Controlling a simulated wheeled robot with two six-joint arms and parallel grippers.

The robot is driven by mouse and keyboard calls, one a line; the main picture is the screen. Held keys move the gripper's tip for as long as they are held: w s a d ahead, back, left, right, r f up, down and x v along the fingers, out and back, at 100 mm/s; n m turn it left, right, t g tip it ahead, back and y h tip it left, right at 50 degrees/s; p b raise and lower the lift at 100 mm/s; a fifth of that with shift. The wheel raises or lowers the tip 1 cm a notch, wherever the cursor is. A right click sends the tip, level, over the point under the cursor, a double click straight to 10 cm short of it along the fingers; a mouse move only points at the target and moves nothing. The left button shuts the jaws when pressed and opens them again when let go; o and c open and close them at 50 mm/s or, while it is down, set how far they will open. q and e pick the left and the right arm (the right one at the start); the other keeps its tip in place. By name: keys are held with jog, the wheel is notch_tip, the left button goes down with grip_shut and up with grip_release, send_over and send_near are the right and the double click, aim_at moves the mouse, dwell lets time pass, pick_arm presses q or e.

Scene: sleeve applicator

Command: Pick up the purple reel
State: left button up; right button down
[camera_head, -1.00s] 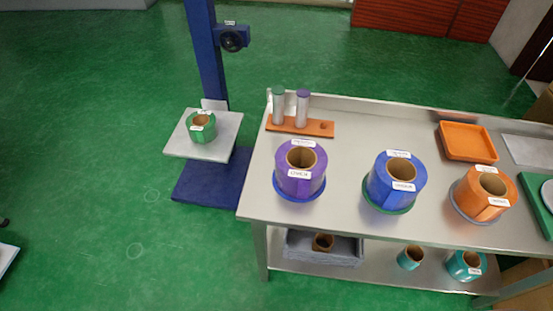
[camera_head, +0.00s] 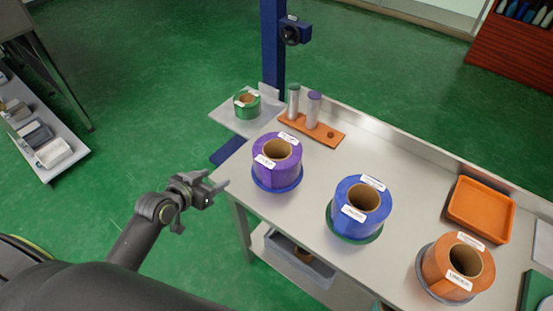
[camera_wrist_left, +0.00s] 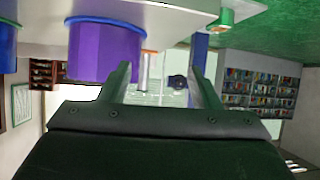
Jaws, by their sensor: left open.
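The purple reel (camera_head: 278,156) stands on a blue disc (camera_head: 277,181) at the left end of the steel table, with white labels and an open brown core. My left gripper (camera_head: 219,183) is open and empty, to the left of the purple reel and apart from it, off the table's left edge. In the left wrist view the purple reel (camera_wrist_left: 104,52) shows upside down, above and left of the open fingers (camera_wrist_left: 163,82). My right gripper is not in view.
A blue reel (camera_head: 361,201) and an orange reel (camera_head: 455,268) stand farther right on the steel table (camera_head: 310,222). Behind the purple reel are an orange peg board (camera_head: 325,133) and a green reel (camera_head: 246,104) on a lift plate. An orange tray (camera_head: 480,207) lies at the right.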

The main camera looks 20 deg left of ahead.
pick_arm(q)
jog(key=d+r+m+h, duration=0.2)
jog(key=d+r, duration=0.1)
jog(key=r, duration=0.5)
jog(key=t+p, duration=0.1)
send_near(262, 143)
jog(key=x, duration=0.9)
jog(key=shift+w, duration=0.1)
